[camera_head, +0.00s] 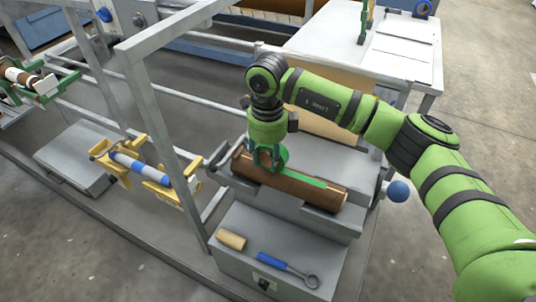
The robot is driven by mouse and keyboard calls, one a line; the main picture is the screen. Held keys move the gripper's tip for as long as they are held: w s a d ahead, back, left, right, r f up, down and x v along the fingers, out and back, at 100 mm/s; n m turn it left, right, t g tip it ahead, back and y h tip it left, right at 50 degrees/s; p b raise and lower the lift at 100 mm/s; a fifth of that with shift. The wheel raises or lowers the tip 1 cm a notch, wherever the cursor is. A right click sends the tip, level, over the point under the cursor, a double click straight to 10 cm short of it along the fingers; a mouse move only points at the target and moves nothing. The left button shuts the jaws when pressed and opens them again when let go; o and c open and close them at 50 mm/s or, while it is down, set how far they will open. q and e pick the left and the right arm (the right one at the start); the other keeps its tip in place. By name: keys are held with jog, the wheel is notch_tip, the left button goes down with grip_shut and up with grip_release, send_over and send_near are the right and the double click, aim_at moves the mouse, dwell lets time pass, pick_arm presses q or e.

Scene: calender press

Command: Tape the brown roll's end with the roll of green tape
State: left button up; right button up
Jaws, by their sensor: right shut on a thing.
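The brown roll (318,194) lies across the grey machine bed near the middle of the head view. A green strip (305,179) runs along its upper side, from below my right gripper towards the roll's right end. My right gripper (267,162) points down over the roll's left half and is shut on the roll of green tape (282,156), a green ring that seems to touch or nearly touch the brown roll. The fingers partly cover the tape. My left gripper is out of view.
A blue-handled tool (275,262) and a tan cylinder (231,239) lie on the lower grey ledge in front. A blue ball knob (398,191) is right of the roll. A grey upright post (160,150) stands left. A white table (400,50) is behind.

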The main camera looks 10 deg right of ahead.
jog(key=shift+r+p, duration=1.3)
jog(key=shift+r, duration=1.6)
jog(key=shift+s+d+n, duration=0.35)
jog(key=shift+d+n, duration=0.05)
jog(key=shift+n, duration=0.6)
jog(key=s+d+n, duration=0.4)
jog(key=s+n, duration=0.2)
jog(key=n, duration=0.5)
jog(key=s+d+n, duration=0.3)
jog(key=s+n, duration=0.3)
jog(key=n, duration=0.6)
jog(key=shift+s+d+f, duration=0.35)
jog(key=shift+d, duration=0.05)
